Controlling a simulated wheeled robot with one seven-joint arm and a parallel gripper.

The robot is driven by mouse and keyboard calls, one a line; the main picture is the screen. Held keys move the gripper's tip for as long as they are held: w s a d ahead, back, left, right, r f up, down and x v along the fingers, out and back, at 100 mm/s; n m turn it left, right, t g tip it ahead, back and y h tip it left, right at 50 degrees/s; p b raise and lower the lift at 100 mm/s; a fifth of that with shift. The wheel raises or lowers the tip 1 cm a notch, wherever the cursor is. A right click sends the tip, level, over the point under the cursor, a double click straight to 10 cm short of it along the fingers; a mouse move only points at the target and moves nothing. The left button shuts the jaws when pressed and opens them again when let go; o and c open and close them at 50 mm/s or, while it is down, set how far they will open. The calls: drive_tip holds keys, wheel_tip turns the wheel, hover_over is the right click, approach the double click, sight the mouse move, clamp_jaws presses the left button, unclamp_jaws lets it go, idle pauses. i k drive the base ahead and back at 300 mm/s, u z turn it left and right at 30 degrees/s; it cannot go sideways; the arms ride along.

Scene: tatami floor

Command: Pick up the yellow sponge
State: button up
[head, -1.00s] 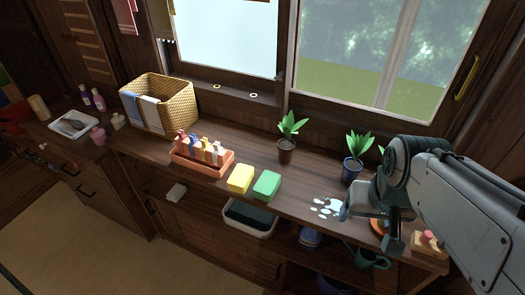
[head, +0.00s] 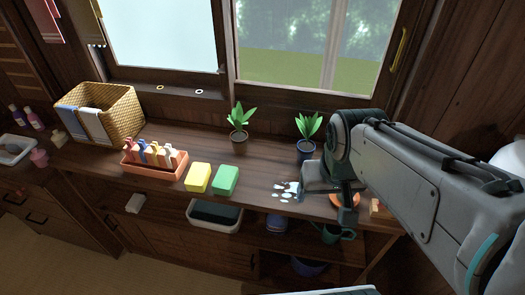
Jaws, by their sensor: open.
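The yellow sponge (head: 198,177) lies on the wooden counter near its front edge, in the middle left of the head view. It is fully visible and nothing holds it. A green sponge (head: 225,180) lies close beside it on the right. My gripper (head: 323,200) is to the right of both sponges, above the counter by a white splash. It is open and clear of the yellow sponge. My arm hides part of the counter's right end.
An orange rack of bottles (head: 153,164) stands just left of the yellow sponge. A wicker basket (head: 112,117) is farther left. Two potted plants, one in a brown pot (head: 239,137) and one in a blue pot (head: 306,151), stand behind. A white bin (head: 214,216) sits on the shelf below.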

sight(198, 178)
drive_tip(key=z, duration=3.5)
drive_tip(key=k, duration=1.9)
drive_tip(key=u, duration=1.3)
